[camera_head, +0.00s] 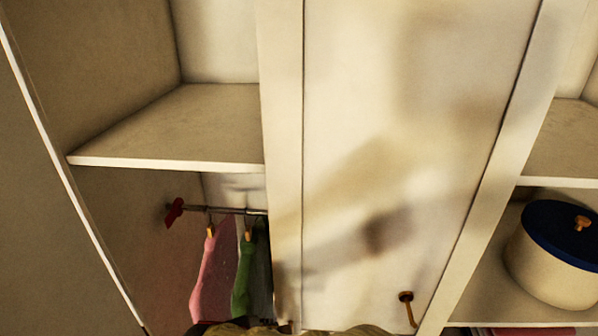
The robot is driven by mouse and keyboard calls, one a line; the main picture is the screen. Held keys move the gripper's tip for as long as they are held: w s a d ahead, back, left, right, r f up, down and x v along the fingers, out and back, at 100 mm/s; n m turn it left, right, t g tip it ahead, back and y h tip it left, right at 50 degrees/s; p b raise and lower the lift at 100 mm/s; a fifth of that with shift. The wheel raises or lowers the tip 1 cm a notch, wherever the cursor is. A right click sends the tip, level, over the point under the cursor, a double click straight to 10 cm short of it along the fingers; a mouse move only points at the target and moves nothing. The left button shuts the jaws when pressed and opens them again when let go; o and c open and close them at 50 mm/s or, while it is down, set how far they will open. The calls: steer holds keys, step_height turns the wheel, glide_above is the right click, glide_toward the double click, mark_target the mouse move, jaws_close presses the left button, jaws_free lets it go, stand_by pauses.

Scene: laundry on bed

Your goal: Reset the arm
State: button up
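My arm and my gripper do not show clearly in the head view. A blurred dark shape, which looks like a shadow or reflection, lies across the pale cabinet door (400,130). I cannot tell from it how the gripper stands. The door is closed and has a small brown handle (406,297) near its lower right.
Left of the door, an open compartment has an empty shelf (180,130). Below it, a pink garment (214,275) and a green garment (243,279) hang from a metal rail (228,211). At right, a cream container (545,270) with a blue lid (565,230) stands on a shelf.

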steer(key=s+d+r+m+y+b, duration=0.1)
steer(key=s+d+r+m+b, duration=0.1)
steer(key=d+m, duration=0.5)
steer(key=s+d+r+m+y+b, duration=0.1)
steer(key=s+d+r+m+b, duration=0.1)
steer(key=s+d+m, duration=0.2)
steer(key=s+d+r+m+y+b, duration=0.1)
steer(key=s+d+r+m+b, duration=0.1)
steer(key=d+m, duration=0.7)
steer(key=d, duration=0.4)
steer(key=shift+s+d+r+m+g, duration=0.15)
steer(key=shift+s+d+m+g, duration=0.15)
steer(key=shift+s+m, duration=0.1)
